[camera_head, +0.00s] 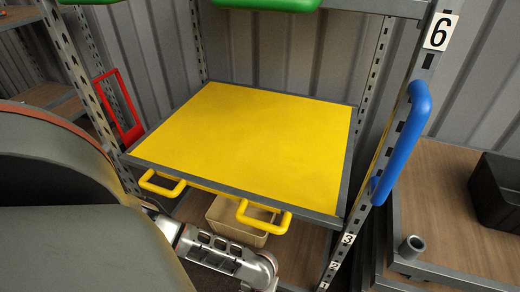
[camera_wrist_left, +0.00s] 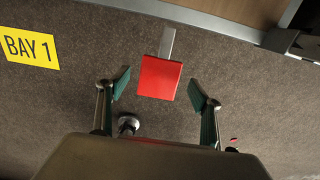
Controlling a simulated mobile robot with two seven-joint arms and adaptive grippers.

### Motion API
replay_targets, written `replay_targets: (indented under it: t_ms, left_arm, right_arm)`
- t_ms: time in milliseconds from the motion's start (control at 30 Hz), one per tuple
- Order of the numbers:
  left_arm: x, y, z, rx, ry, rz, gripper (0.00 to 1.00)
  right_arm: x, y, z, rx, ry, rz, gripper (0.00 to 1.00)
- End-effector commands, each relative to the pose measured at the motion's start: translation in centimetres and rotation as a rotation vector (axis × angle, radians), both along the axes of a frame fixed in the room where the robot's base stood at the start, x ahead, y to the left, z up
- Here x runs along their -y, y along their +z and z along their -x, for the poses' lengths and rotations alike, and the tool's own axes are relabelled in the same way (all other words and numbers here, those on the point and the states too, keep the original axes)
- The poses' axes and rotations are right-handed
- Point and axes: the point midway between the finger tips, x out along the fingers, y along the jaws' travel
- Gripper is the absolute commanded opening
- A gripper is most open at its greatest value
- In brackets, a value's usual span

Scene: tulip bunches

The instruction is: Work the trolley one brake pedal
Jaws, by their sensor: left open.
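In the left wrist view a red pedal pad (camera_wrist_left: 160,78) on a short grey bar (camera_wrist_left: 167,42) stands out over the dark floor. My left gripper (camera_wrist_left: 158,88) is open, with one green-padded finger to each side of the pad in the picture. I see no finger touching it, and the depth between them is hard to judge. A wooden deck with a grey edge (camera_wrist_left: 285,18) shows at the top right of that view. The pedal does not show in the head view, where my large dark arm fills the lower left. My right gripper is in neither view.
A yellow "BAY 1" sign (camera_wrist_left: 31,47) lies on the floor. The head view shows a rack with a yellow shelf (camera_head: 255,135), yellow handles (camera_head: 265,216), a beige bin (camera_head: 240,222) below, and a blue handle (camera_head: 403,140) on its right post. A black bin (camera_head: 500,190) stands right.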

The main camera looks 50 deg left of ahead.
Motion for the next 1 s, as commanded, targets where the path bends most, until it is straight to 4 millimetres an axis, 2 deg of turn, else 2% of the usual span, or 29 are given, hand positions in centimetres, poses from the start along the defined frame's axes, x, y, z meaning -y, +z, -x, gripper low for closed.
replay_targets:
  t_ms: [200,433,600,1000]
  left_arm:
    - [-0.2,4.3,-0.2,0.005,-0.002,-0.002,0.65]
    - [-0.2,7.8,-0.3,0.006,0.0,-0.002,0.65]
    - [-0.2,8.8,-0.3,0.005,0.001,-0.003,0.65]
    - [-0.2,8.9,-0.2,0.004,0.001,-0.003,0.65]
  right_arm:
    - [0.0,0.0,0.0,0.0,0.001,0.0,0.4]
    - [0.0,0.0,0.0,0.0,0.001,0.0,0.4]
    - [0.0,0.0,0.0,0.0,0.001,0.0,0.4]
    - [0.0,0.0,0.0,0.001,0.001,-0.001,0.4]
